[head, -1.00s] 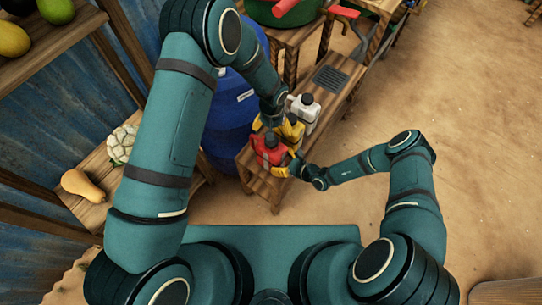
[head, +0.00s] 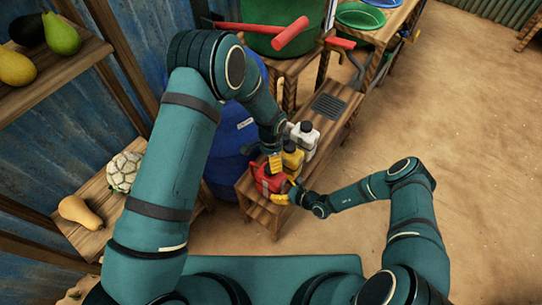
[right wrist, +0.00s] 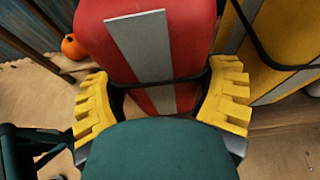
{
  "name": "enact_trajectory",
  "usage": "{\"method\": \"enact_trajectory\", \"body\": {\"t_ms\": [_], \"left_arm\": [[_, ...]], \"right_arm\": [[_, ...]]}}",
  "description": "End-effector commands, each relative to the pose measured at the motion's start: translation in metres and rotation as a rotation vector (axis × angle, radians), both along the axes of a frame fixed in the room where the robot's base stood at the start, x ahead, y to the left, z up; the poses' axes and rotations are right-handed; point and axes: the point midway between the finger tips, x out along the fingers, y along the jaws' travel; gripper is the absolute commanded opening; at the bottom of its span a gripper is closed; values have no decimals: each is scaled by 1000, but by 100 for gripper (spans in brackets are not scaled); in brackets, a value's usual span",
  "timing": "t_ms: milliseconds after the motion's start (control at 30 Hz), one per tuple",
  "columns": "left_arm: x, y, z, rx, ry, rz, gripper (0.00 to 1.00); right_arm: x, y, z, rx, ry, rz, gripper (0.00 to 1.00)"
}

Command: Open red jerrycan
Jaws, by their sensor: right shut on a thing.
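The red jerrycan (head: 266,181) stands near the front end of a wooden bench, with a yellow jerrycan (head: 293,161) and a white jerrycan (head: 304,139) behind it. My right gripper (head: 283,196) is shut on the red jerrycan's body from the right. In the right wrist view its yellow fingers flank the red jerrycan (right wrist: 195,35), which has a grey stripe and a dark band. My left gripper (head: 275,163) points down at the red jerrycan's top. Its yellow fingers overlap the cap area, so the cap is hidden and their closure is unclear.
The wooden bench (head: 327,125) has a dark grate toward its far end. A blue barrel (head: 225,150) stands left of the bench. Shelves with squash (head: 80,212) and cauliflower (head: 123,171) are at left. Sandy floor at right is open.

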Motion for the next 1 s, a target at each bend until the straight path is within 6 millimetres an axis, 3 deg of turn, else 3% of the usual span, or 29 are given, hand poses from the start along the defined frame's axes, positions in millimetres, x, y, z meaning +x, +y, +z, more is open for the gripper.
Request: {"method": "enact_trajectory", "body": {"t_ms": [700,1000], "left_arm": [[1,1,0,-5,-2,-1247,79],[1,0,0,-6,-3,-1629,79]], "right_arm": [[0,0,0,-1,1,0,0],[0,0,0,-1,1,0,0]]}}
